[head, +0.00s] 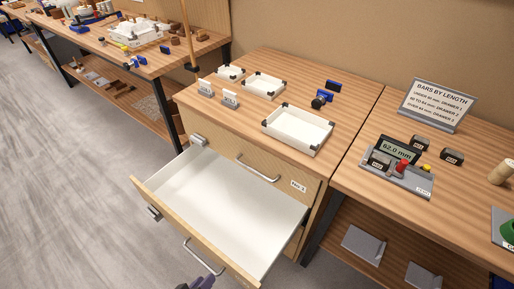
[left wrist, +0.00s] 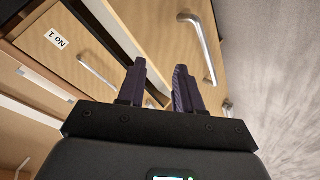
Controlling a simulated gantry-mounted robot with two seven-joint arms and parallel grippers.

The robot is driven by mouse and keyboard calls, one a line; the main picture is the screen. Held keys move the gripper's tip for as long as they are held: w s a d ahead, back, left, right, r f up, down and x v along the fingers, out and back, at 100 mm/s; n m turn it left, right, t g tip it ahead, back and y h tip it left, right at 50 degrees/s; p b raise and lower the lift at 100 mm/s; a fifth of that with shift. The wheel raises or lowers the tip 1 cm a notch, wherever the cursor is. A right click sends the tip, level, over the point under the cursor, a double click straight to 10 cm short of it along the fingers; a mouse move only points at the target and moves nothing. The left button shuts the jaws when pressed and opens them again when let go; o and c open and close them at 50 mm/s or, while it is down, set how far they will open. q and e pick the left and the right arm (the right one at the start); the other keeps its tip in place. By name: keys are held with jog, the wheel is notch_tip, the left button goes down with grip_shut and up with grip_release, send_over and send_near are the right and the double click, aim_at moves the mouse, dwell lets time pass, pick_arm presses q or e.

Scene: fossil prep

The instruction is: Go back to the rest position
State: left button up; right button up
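The drawer's white inside is empty where visible. My right gripper is in neither view.
White trays (head: 298,128) and small sign cards (head: 230,99) stand on the cabinet top. To the right, a bench holds a gauge reading 62.0 mm (head: 397,150) and a sign (head: 437,104). Open floor (head: 70,200) lies left of the drawer.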

pick_arm(q)
jog(key=s+a+r+m+g+y, duration=0.2)
jog(key=s+r+m+g, duration=0.1)
jog(key=s, duration=0.2)
jog(key=s+a+r+m+g+y, duration=0.2)
jog(key=s+a+m+g, duration=0.1)
jog(key=s, duration=0.2)
notch_tip(320, 180, up, 35)
jog(key=p, duration=3.5)
jog(key=shift+w+d+r+m, duration=0.2)
jog(key=shift+d+m, duration=0.1)
